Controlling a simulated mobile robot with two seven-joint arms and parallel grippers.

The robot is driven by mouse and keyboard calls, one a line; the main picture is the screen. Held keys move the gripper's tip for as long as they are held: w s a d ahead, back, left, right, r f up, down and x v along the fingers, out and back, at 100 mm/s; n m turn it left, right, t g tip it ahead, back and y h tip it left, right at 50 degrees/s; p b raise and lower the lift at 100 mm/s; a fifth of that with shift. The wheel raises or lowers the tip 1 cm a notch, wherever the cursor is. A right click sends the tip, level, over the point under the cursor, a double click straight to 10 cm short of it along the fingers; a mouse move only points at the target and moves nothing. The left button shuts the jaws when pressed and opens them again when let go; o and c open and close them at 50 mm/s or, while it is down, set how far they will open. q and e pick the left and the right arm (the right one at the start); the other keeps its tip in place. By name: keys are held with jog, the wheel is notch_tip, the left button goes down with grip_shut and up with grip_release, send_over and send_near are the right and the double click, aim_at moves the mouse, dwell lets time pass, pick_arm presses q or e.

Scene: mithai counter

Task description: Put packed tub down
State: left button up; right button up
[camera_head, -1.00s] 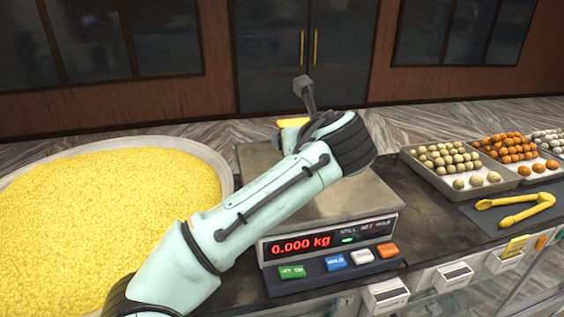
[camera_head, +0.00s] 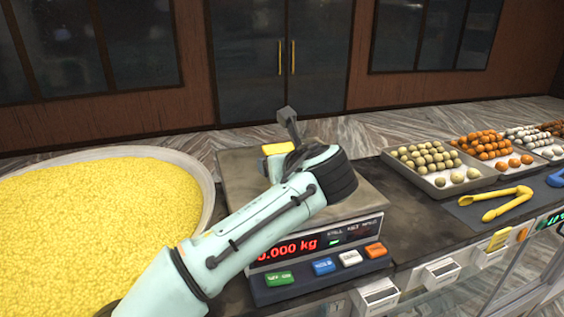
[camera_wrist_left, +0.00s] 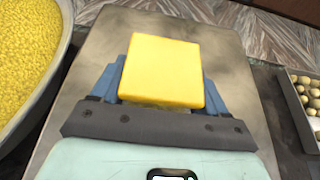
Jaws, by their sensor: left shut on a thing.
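The packed tub shows as a yellow lid in the left wrist view (camera_wrist_left: 162,70) and as a small yellow patch beyond my wrist in the head view (camera_head: 277,148). My left gripper (camera_wrist_left: 162,82) is shut on it, with a blue finger at each side. The tub is over the metal plate of the weighing scale (camera_head: 245,180), which also fills much of the wrist view (camera_wrist_left: 225,75). The scale's display reads 0.000 kg. I cannot tell how large the gap under the tub is. My arm hides part of the plate. My right gripper is not in view.
A wide pan of yellow sweets (camera_head: 90,230) stands left of the scale. To the right are trays of round sweets (camera_head: 437,185) and yellow tongs (camera_head: 495,205) on a dark mat (camera_head: 470,215). A strip of dark counter (camera_head: 415,225) right of the scale is bare.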

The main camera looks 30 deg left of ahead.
pick_arm(q)
jog(key=o, duration=1.2)
jog(key=shift+s, duration=0.3)
jog(key=shift+c, duration=0.2)
jog(key=shift+w, duration=0.1)
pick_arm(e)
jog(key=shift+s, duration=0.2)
pick_arm(q)
jog(key=shift+r, duration=0.3)
jog(key=p+v, duration=0.1)
jog(key=v, duration=1)
jog(key=shift+d+r, duration=0.1)
jog(key=shift+d, duration=0.15)
jog(key=shift+s+d, duration=0.15)
jog(key=shift+s, duration=0.1)
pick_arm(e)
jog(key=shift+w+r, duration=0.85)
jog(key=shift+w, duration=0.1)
